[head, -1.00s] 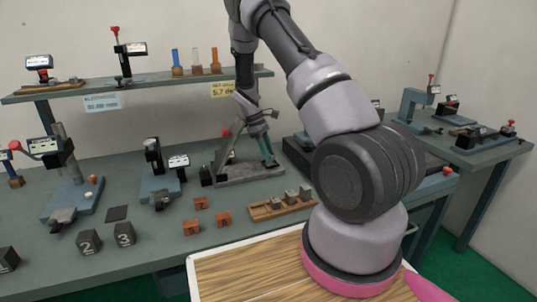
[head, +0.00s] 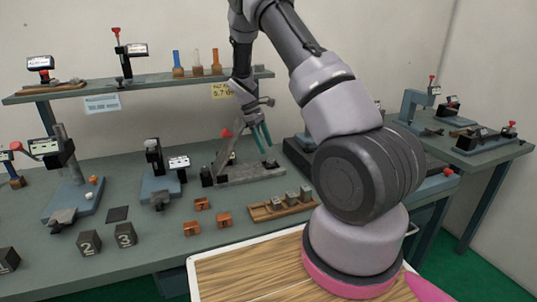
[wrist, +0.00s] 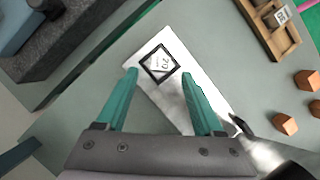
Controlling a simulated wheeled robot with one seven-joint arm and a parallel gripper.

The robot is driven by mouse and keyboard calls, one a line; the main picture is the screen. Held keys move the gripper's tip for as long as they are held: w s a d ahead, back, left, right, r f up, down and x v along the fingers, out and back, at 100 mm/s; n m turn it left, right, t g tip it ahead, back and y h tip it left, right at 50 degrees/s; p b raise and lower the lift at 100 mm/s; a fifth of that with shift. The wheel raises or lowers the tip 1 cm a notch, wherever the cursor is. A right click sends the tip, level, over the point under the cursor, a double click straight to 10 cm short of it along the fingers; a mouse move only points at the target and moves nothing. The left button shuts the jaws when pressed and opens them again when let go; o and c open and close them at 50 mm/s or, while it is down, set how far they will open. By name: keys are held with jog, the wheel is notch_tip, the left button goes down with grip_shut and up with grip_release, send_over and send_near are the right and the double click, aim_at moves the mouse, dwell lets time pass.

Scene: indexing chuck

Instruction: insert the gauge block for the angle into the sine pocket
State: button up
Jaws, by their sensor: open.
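My gripper (head: 266,148) is open and empty, its teal fingers apart above the grey base (head: 250,174) of the sine fixture. In the wrist view, my gripper (wrist: 160,73) has a black square frame, the sine pocket (wrist: 147,70), just beyond and between its fingertips. Inside the frame is a light square face with a printed mark, the top of a gauge block (wrist: 160,62); how deep it sits I cannot tell. More grey gauge blocks (head: 291,198) stand in the wooden tray (head: 260,214), which shows partly in the wrist view.
A tilted bar (head: 224,152) with a red knob rises at the fixture's left. Orange blocks (head: 192,229) and numbered dark blocks (head: 125,235) stand in front. A dark slab (head: 299,155) lies right of the fixture. A shelf (head: 140,83) runs behind.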

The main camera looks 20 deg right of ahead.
jog(key=v, duration=0.7)
jog(key=s+a+r+m+t+y, duration=0.1)
jog(key=s+r+m+t+y, duration=0.15)
jog(key=s+r, duration=0.55)
jog(key=s+a+r+m+t+y, duration=0.15)
jog(key=s+r+m, duration=0.3)
jog(key=r, duration=0.85)
jog(key=s+a+r+m+t, duration=0.1)
jog(key=s+r+m+t, duration=0.2)
jog(key=s, duration=0.6)
jog(key=s+a+r+m+t+y, duration=0.1)
jog(key=s+a+r+m+t, duration=0.1)
jog(key=s, duration=0.8)
jog(key=shift+r+m+t, duration=0.5)
jog(key=shift+m+t, duration=0.1)
jog(key=shift+t, duration=0.1)
